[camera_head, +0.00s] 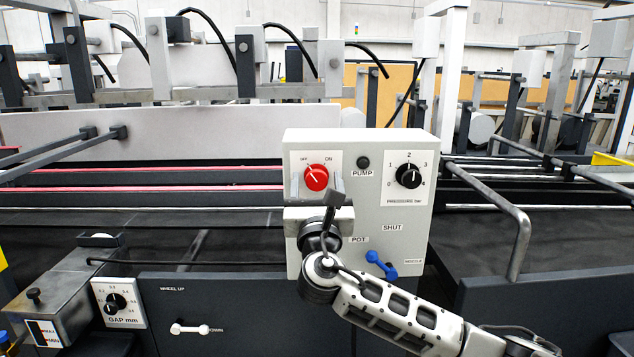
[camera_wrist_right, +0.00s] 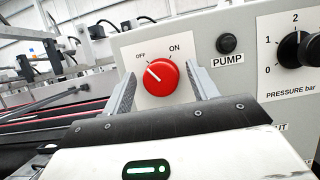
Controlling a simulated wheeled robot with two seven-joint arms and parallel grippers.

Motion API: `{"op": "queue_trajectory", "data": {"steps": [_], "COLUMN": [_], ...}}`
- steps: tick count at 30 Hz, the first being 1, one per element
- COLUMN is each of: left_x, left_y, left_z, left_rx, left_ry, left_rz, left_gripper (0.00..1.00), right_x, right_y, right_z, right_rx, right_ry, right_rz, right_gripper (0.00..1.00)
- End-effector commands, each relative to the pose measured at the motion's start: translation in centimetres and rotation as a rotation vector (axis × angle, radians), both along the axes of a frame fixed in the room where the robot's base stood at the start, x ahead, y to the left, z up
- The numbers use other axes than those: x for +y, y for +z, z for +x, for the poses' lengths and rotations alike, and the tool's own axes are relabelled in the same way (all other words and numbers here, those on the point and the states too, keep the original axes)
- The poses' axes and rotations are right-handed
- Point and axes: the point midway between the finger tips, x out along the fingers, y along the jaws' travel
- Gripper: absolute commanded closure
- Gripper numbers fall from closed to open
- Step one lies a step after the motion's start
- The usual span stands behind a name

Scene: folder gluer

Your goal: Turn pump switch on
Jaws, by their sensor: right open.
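The red pump switch (camera_head: 316,177) is a round knob on a white plate marked OFF and ON, on the front of the light grey control box (camera_head: 440,150). In the right wrist view the knob (camera_wrist_right: 162,78) has its white mark pointing up-left, toward OFF. My right gripper (camera_head: 315,187) is open in front of the box. In the wrist view its two fingers (camera_wrist_right: 160,80) stand on the left and right of the knob, with gaps showing on both sides. I cannot tell how far the tips reach over the knob. My left gripper is not in view.
A small black button (camera_head: 363,162) labelled PUMP and a black pressure dial (camera_head: 408,176) sit right of the switch. A blue lever (camera_head: 381,265) is lower on the box. A bent metal handle (camera_head: 520,240) stands to the right. A gap dial (camera_head: 116,303) is at lower left.

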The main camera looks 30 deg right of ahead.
Motion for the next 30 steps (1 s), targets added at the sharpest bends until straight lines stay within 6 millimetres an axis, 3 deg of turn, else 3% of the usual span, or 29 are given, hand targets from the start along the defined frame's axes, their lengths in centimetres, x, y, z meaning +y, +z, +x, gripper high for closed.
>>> {"op": "queue_trajectory", "data": {"steps": [6, 11, 22, 30], "left_x": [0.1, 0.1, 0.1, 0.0], "left_y": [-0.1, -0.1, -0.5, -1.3], "left_z": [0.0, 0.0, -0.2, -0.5], "left_rx": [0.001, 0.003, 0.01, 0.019], "left_ry": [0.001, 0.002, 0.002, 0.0], "left_rz": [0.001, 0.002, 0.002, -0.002], "left_gripper": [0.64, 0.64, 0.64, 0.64], "right_x": [0.0, 0.0, 0.0, 0.1], "right_y": [0.0, 0.0, -0.1, -0.2], "right_z": [0.0, 0.0, 0.0, 0.0], "right_rx": [0.0, 0.0, -0.021, -0.107], "right_ry": [0.0, 0.0, -0.002, -0.001], "right_rz": [0.0, -0.001, 0.033, 0.176], "right_gripper": [0.41, 0.85, 0.85, 0.85]}}
